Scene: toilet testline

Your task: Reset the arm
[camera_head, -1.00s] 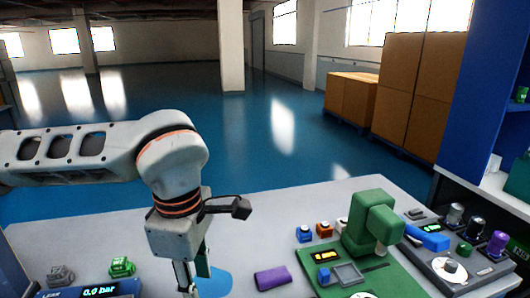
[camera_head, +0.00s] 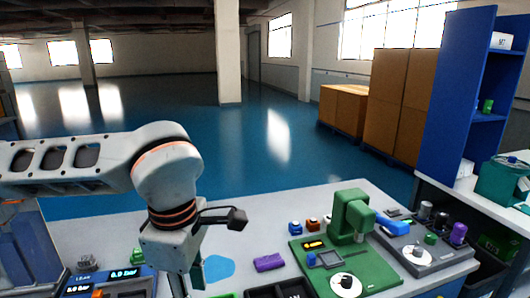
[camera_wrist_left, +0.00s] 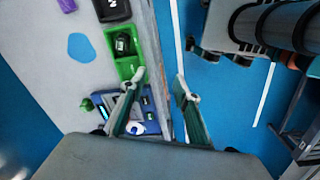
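My left arm (camera_head: 165,180) comes in from the left in the head view, bent down at the elbow over the near left part of the table. Its gripper (camera_head: 190,284) points down at the bottom edge of that view and is partly cut off. In the left wrist view the two green-padded fingers (camera_wrist_left: 160,80) stand apart with nothing between them. They are above the table's edge, with blue floor below on one side. My right arm and gripper are in neither view.
The grey table (camera_head: 340,190) holds a green press-like machine (camera_head: 349,215), a purple block (camera_head: 269,262), a grey board with knobs (camera_head: 425,250) and a blue gauge box (camera_head: 80,288). A green bin (camera_wrist_left: 124,45) is near the fingers. A blue shelf (camera_head: 460,90) stands right.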

